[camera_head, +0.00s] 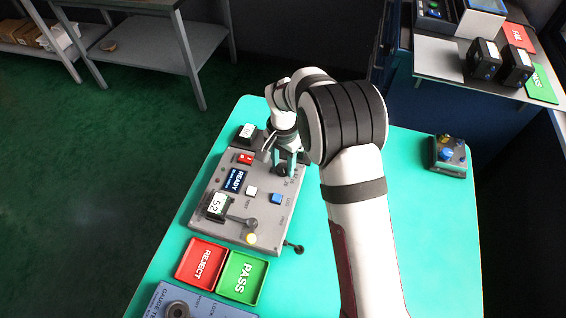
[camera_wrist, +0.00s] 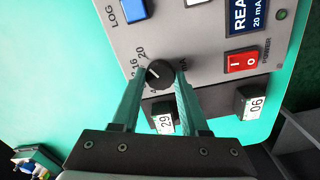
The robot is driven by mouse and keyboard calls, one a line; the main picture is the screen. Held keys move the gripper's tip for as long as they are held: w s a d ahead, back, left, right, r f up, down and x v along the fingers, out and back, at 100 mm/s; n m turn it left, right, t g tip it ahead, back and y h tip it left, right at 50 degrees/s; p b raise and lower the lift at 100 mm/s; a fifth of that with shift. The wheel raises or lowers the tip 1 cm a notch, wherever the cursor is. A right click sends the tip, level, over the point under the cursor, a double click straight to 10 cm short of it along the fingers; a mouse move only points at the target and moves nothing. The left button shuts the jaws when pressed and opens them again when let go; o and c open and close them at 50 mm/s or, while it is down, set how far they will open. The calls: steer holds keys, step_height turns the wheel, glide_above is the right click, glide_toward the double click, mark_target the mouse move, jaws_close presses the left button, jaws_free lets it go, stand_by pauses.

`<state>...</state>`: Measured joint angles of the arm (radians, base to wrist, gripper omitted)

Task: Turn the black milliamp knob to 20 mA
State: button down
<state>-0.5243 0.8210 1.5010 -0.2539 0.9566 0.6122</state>
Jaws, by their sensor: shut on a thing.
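The black milliamp knob (camera_wrist: 159,74) sits on the grey panel (camera_wrist: 190,40), between the two teal fingers of my gripper (camera_wrist: 161,73) in the wrist view. The fingers are shut on the knob from both sides. A small light mark on the knob faces up and left, roughly towards the printed 20 and 16; I cannot tell exactly which. The display (camera_wrist: 250,14) shows "20 mA" below a cut-off "REA". In the head view, my gripper (camera_head: 284,162) is at the panel's far right corner, and the display (camera_head: 235,181) reads READY; the fingers mostly hide the knob.
A blue LOG button (camera_head: 276,198) and a levered device marked 52 (camera_head: 217,206) are nearer. REJECT (camera_head: 202,263) and PASS (camera_head: 243,277) trays lie in front.

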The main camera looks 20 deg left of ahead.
mark_target(283, 168)
steer(key=shift+c, duration=2.1)
jaws_free()
step_height(283, 168, up, 16)
steer(key=s+d+r, duration=0.5)
steer(key=s+d, duration=0.2)
steer(key=d, duration=0.4)
steer(key=s+d+f+y, duration=0.1)
steer(key=s+d, duration=0.3)
steer(key=s, duration=0.6)
steer(key=s+d+f+m, duration=0.1)
steer(key=s+d+f, duration=0.2)
steer(key=s, duration=0.7)
steer(key=shift+s+d+m+y, duration=0.3)
steer(key=shift+d+y, duration=0.1)
steer(key=shift+d, duration=0.55)
